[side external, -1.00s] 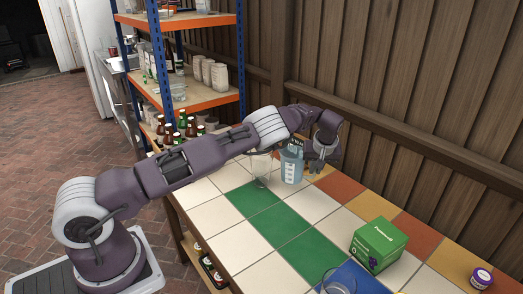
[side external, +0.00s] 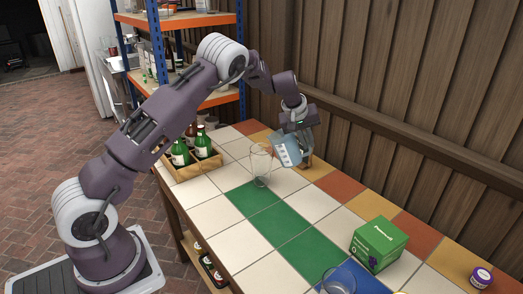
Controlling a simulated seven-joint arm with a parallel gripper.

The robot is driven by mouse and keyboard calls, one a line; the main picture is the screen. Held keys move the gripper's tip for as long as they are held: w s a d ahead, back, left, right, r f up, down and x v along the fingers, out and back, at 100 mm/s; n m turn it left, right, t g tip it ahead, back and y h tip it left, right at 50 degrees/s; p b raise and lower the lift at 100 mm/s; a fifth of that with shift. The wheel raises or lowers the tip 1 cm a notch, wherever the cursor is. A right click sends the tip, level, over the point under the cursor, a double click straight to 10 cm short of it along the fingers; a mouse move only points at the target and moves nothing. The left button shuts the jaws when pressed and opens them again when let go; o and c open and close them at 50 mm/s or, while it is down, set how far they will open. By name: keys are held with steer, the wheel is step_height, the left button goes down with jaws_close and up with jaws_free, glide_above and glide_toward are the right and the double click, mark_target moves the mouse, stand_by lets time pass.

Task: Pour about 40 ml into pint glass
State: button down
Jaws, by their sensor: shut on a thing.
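A tall clear glass (side external: 261,165), which looks like the pint glass, stands upright on the tiled table by the green tiles. My gripper (side external: 301,137) is shut on a blue measuring jug (side external: 287,152) with white markings. The jug is tilted, its top leaning left toward the glass, just right of the glass's rim. I cannot tell whether the jug touches the rim. No stream of liquid is visible. A little grey shows at the bottom of the glass; I cannot tell if it is liquid. The fingertips are partly hidden behind the jug.
A wooden crate with green bottles (side external: 190,165) stands left of the glass. A green box (side external: 379,243), a purple tub (side external: 481,277) and another clear vessel (side external: 338,281) are toward the front. A wooden wall (side external: 400,120) runs behind. The green tiles are clear.

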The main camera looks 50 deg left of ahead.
mark_target(297, 147)
steer(key=shift+n+t+h, duration=0.3)
steer(key=shift+t+h, duration=0.4)
steer(key=shift+h, duration=0.2)
steer(key=a+r, duration=0.1)
steer(key=s+r, duration=0.1)
steer(key=a+r, duration=0.1)
steer(key=r, duration=0.1)
steer(key=shift+s+a, duration=0.35)
steer(key=shift+s+a+r+t+h, duration=0.25)
steer(key=shift+a+r+h, duration=0.1)
steer(key=shift+r, duration=0.2)
steer(key=shift+s+a+r+t+h, duration=0.15)
steer(key=shift+a+r+t+h, duration=0.15)
steer(key=shift+r, duration=0.2)
steer(key=shift+s+a+n+t+h+p, duration=0.4)
steer(key=shift+s+a+n+t+h, duration=0.25)
steer(key=shift+a+t+h, duration=0.45)
steer(key=shift+s+a+r+t+h+p, duration=0.3)
steer(key=shift+r+h+p, duration=0.15)
steer(key=shift+p, duration=0.2)
steer(key=shift+s+a+r+n+t+h+p, duration=0.2)
steer(key=shift+a+r+n+t+h+p, duration=0.1)
steer(key=shift+t+h, duration=0.1)
steer(key=shift+w+d+f, duration=0.1)
steer(key=shift+w+d, duration=0.1)
steer(key=shift+w, duration=0.05)
steer(key=shift+w+d+p, duration=0.3)
steer(key=shift+d+p, duration=0.05)
steer(key=shift+p, duration=0.15)
